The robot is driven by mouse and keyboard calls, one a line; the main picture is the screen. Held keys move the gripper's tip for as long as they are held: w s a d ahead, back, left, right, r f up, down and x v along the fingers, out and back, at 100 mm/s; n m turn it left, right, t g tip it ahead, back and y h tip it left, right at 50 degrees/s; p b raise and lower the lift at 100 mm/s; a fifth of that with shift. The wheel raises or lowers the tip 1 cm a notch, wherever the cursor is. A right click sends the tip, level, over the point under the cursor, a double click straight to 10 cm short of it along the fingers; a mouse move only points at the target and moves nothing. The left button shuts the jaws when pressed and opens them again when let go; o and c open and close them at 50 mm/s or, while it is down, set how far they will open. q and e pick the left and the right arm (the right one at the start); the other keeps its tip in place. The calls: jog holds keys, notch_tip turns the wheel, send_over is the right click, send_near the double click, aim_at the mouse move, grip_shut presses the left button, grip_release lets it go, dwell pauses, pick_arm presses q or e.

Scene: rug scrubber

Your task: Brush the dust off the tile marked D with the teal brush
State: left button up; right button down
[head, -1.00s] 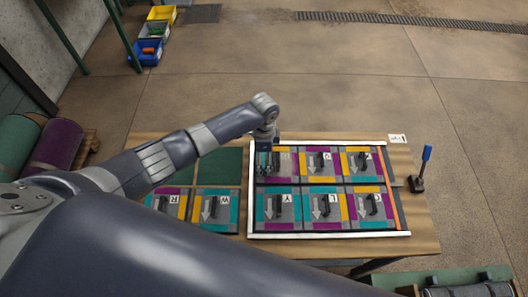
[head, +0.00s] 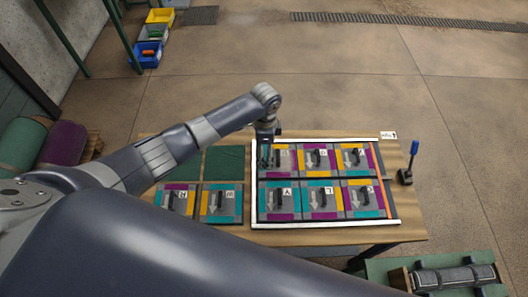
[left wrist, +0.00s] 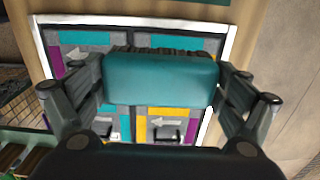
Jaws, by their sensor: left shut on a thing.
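The teal brush (left wrist: 160,82) is a teal block with dark bristles along its far edge in the left wrist view. My left gripper (head: 265,152) is shut on it, one finger at each end. In the head view the gripper is over the upper-left tile (head: 284,168) of a white-framed tray (head: 325,224) and partly hides that tile. I cannot tell whether the bristles touch it. The tiles are grey with coloured borders and small letters. The letters are too small to say surely which one is D, and I cannot make out dust. My right gripper is not in view.
Two tiles (head: 220,203) lie left of the tray beside dark green panels (head: 224,163). A blue-handled tool (head: 413,149) stands at the table's right edge. An orange strip (head: 376,163) lies along the tray's right side. A green bench with a grey roll (head: 455,279) is at lower right.

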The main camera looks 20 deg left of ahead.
pick_arm(q)
jog(key=o, duration=0.4)
jog(key=shift+w+f, duration=0.1)
jog(key=shift+w, duration=0.2)
jog(key=shift+c, duration=1.1)
jog(key=shift+r, duration=3)
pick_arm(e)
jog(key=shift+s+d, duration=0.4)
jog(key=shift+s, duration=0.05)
